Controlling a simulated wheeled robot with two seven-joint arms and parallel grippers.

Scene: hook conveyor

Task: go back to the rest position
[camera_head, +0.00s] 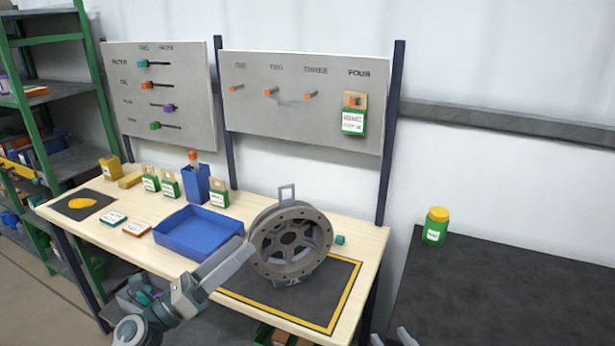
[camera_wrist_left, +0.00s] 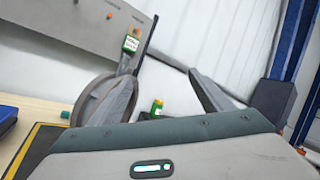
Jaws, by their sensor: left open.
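My left gripper (camera_head: 236,258) reaches in from the lower left, over the front of the workbench between the blue tray and the round grey metal housing (camera_head: 290,243). Its fingers stand apart with nothing between them in the left wrist view (camera_wrist_left: 165,92). The housing stands upright on the dark yellow-edged mat (camera_head: 335,312); it also shows behind the left finger in the left wrist view (camera_wrist_left: 90,100). Of my right gripper (camera_head: 391,338), only two separated fingertips show at the bottom edge of the head view.
A blue tray (camera_head: 190,232) and a blue holder (camera_head: 195,184) stand on the bench (camera_head: 140,200). One green-and-white pack (camera_head: 354,120) hangs on hook FOUR of the right panel. A yellow-lidded green jar (camera_head: 435,228) stands on the dark right table (camera_head: 480,290), otherwise largely clear.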

